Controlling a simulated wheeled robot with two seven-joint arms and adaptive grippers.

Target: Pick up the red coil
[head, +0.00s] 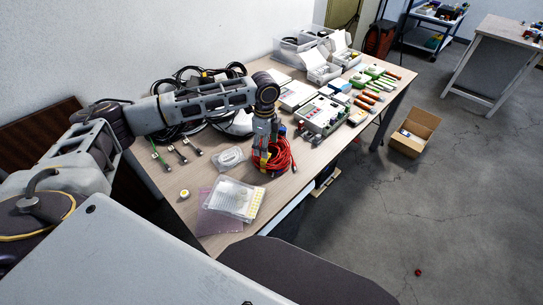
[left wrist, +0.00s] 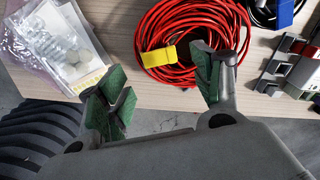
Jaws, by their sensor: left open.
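The red coil (head: 281,160) of cable lies on the wooden table near its front edge. It also shows in the left wrist view (left wrist: 176,22), with a yellow tag (left wrist: 159,57) on its near side. My left gripper (head: 261,160) is over the left side of the coil in the head view and hides part of it. In the left wrist view my left gripper (left wrist: 158,90) is open, with green-padded fingers apart and nothing between them. The right fingertip overlaps the coil's near right edge in that view; I cannot tell whether they touch. My right gripper is not in view.
A clear bag (head: 232,197) with parts lies left of the coil, also in the wrist view (left wrist: 52,38). A grey device box (head: 322,116) stands to the right. Black cables lie at the back. A cardboard box (head: 413,132) is on the floor.

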